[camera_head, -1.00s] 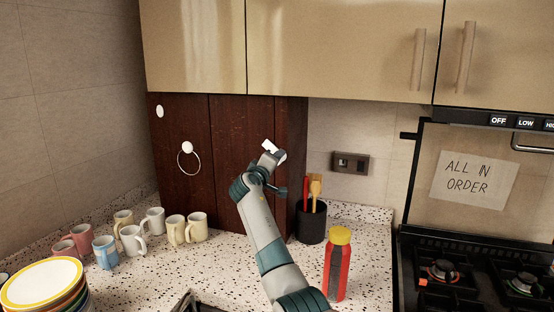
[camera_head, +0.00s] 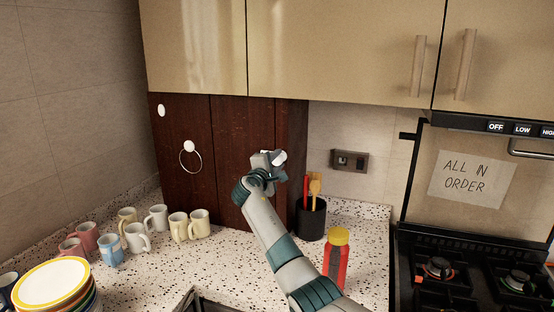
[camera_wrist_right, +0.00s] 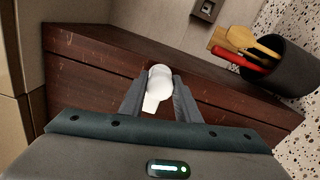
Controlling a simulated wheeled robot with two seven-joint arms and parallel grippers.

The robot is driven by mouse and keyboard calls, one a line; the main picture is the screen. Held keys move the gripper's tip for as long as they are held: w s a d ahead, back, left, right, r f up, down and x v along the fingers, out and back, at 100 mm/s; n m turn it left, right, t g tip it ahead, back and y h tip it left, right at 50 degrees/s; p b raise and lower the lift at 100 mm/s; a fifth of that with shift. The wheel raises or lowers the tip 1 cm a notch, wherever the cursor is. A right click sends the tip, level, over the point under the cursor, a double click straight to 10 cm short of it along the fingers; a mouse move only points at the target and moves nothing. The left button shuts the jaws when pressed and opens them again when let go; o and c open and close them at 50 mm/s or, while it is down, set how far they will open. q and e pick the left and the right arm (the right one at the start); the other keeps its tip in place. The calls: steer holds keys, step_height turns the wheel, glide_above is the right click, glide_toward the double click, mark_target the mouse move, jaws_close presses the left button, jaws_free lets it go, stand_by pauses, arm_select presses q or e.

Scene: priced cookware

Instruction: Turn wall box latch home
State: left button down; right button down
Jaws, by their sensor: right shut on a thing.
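The wall box (camera_head: 228,150) is a dark brown wooden cabinet with plank-like panels under the upper cupboards. Its white latch (camera_head: 280,157) sits on the front near the right edge, partly hidden by my right gripper (camera_head: 268,160). In the right wrist view the latch (camera_wrist_right: 158,82) shows a round white head and a short flat arm. The fingers of my right gripper (camera_wrist_right: 160,88) are on both sides of it, closed on it. My left gripper is not in view.
A white knob with a ring (camera_head: 189,147) is on the box's left panel. Several mugs (camera_head: 137,237) and stacked plates (camera_head: 52,284) stand at left. A utensil pot (camera_head: 311,220) and red bottle (camera_head: 336,262) stand right of my arm. A stove (camera_head: 470,270) is at right.

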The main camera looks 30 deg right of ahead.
steer(key=shift+r, duration=0.1)
steer(key=c, duration=1.3)
jaws_free()
steer(key=shift+d, duration=0.1)
steer(key=shift+c, duration=0.2)
steer(key=shift+b+v, duration=0.4)
steer(key=shift+v, duration=0.55)
steer(key=b+v, duration=0.5)
steer(key=v, duration=1)
steer(key=shift+s, duration=0.15)
steer(key=shift+a, duration=0.25)
